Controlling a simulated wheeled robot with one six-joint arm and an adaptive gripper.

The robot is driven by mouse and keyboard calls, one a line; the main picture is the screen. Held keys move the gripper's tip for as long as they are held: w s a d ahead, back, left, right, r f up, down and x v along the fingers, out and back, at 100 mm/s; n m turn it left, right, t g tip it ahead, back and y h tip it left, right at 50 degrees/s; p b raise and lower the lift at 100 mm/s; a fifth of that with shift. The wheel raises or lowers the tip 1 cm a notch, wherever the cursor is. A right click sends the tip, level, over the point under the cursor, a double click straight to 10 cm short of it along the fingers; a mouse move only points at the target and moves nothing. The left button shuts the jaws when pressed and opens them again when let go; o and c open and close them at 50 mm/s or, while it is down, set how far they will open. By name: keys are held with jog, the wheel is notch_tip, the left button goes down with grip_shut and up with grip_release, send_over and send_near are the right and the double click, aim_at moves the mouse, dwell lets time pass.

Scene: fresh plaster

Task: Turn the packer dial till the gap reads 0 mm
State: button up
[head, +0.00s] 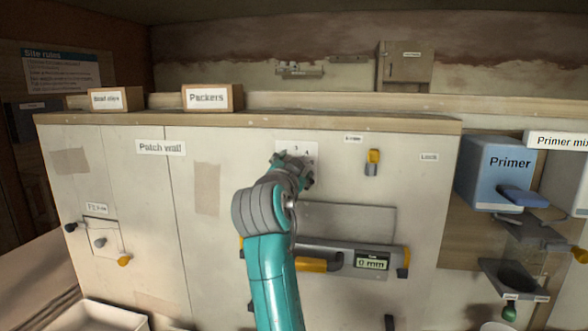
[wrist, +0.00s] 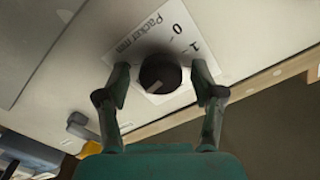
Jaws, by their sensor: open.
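The packer dial is a round black knob (wrist: 160,74) with a pale mark at its lower left, on a white plate (wrist: 122,42) lettered "Packer mm" with 0 and 1 visible. In the head view the plate (head: 311,147) shows at the top of the patch wall, but my arm hides the knob. My gripper (wrist: 161,69) is open, with one finger on each side of the knob; I cannot tell if they touch it. It also shows in the head view (head: 291,168). The gap display (head: 372,263) on the level-like bar reads 0 mm.
A yellow-and-grey switch (head: 372,162) sits right of the plate. A grey panel (head: 350,219) lies below it, above the bar (head: 335,256). The packers box (head: 205,98) stands on the ledge above. The blue primer box (head: 495,172) is at the right.

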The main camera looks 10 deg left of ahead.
jog(key=shift+s, duration=0.1)
jog(key=s, duration=1.1)
jog(key=shift+s+a, duration=0.2)
jog(key=shift+s, duration=0.2)
